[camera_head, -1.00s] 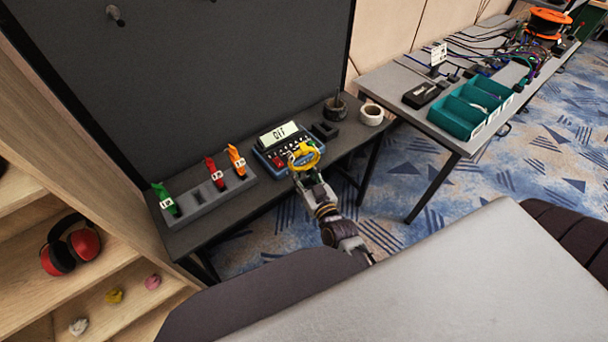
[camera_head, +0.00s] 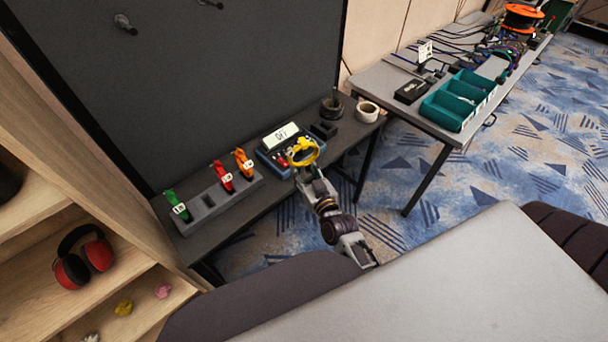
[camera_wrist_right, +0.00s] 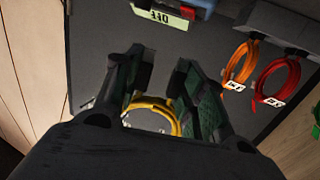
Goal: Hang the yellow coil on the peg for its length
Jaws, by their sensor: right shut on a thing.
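The yellow coil (camera_head: 303,152) is a small ring at the tip of my right gripper (camera_head: 302,167), above the front edge of the dark bench by the tester. In the right wrist view the yellow coil (camera_wrist_right: 153,110) shows between the two dark fingers of my right gripper (camera_wrist_right: 158,95), which is shut on it. Two grey pegs show on the dark board: one peg (camera_head: 124,23) at the upper left and another (camera_head: 208,3) at the top edge, partly cut off. No length marking is readable near them. My left gripper is not in view.
A grey rack (camera_head: 222,199) holds green, red and orange coils with white tags. A blue tester (camera_head: 275,139) with a lit display and a white tape roll (camera_head: 367,112) are on the bench. A second table with teal bins (camera_head: 459,100) stands at right.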

